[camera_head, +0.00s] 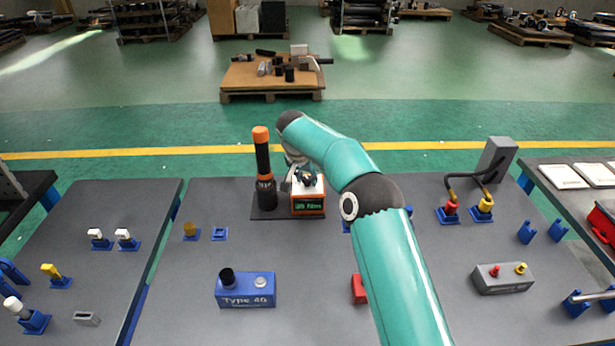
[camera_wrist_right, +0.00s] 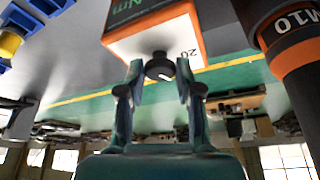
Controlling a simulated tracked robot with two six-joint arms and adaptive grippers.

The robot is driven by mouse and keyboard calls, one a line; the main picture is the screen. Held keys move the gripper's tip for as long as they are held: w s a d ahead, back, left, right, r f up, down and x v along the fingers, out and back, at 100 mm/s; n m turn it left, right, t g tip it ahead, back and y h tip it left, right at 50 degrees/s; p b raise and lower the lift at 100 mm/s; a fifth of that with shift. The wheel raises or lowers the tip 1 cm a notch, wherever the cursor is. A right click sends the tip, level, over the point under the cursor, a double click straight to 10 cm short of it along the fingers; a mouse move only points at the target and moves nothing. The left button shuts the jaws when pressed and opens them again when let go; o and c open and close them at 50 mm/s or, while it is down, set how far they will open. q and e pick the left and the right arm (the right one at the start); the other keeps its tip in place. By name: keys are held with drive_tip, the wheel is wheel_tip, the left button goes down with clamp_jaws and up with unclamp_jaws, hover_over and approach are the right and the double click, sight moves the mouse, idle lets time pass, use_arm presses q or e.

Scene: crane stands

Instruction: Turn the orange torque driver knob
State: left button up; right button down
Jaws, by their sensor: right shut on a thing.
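An orange and white box (camera_head: 308,212) with a green-lettered display stands on a dark base plate on the middle table. A black torque driver (camera_head: 265,180) with an orange cap stands upright to its left. In the right wrist view the box (camera_wrist_right: 190,25) has a dark round knob (camera_wrist_right: 159,67) with a white mark, beside a "20" marking. My right gripper (camera_wrist_right: 160,78) has a finger on each side of this knob and is shut on it. In the head view this gripper (camera_head: 303,178) is at the box's top, where its fingers hide the knob. My left gripper is out of view.
A red block (camera_head: 359,290) is partly hidden by my right arm. Red and yellow connectors with cables (camera_head: 468,203) stand to the right. The table between the "Type 40" block and the base plate is mostly clear.

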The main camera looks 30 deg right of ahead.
drive_tip(key=c, duration=0.8)
unclamp_jaws()
drive_tip(key=shift+d, duration=0.15)
drive_tip(key=shift+o, duration=0.2)
drive_tip(key=v, duration=1.2)
drive_tip(key=shift+s+f, duration=0.1)
